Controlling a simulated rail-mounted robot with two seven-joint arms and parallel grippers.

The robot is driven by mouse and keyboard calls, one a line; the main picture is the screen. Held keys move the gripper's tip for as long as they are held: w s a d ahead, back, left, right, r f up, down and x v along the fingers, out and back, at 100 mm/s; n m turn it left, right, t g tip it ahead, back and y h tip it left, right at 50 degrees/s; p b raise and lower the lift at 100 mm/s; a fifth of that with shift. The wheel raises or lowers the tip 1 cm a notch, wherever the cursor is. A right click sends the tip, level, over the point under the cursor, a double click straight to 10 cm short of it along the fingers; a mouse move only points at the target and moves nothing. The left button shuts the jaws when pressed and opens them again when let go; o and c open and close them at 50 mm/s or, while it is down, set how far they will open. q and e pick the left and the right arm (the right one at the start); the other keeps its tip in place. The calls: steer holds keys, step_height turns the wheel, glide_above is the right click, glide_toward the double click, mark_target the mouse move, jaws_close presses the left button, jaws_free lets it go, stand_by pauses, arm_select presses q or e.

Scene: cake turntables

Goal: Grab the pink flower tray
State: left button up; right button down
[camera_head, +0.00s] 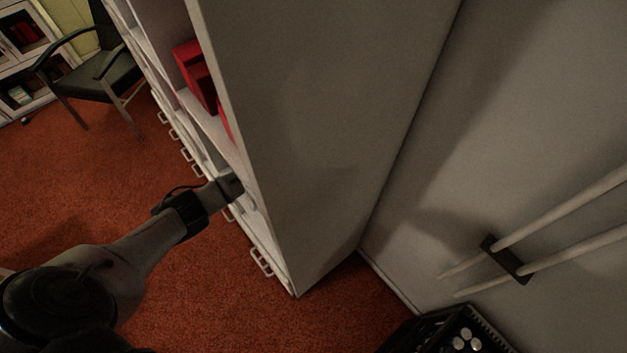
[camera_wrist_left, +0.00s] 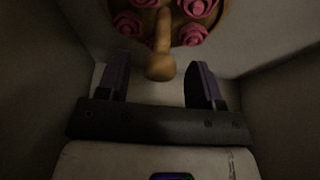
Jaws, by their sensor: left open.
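The pink flower tray (camera_wrist_left: 176,38) shows at the top of the left wrist view, cut off by the frame edge. It is a round brownish tray with several pink roses and a tan handle (camera_wrist_left: 160,66) with a rounded end pointing towards me. My left gripper (camera_wrist_left: 160,76) is open, with one finger on each side of the handle's end. I cannot tell whether the fingers touch it. In the head view my left arm reaches into the shelf unit; its fingers and the tray are hidden there. My right gripper is not in view.
The tall pale shelf unit (camera_head: 330,110) has a side panel right of my left arm and handled drawers below. Red boxes (camera_head: 196,75) stand on a shelf. A dark chair (camera_head: 98,85) stands at upper left on open orange carpet (camera_head: 70,165). A black object (camera_head: 450,332) lies at lower right.

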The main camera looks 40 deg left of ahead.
arm_select(q)
steer(key=shift+x, duration=1.35)
steer(key=shift+c, duration=0.3)
jaws_close()
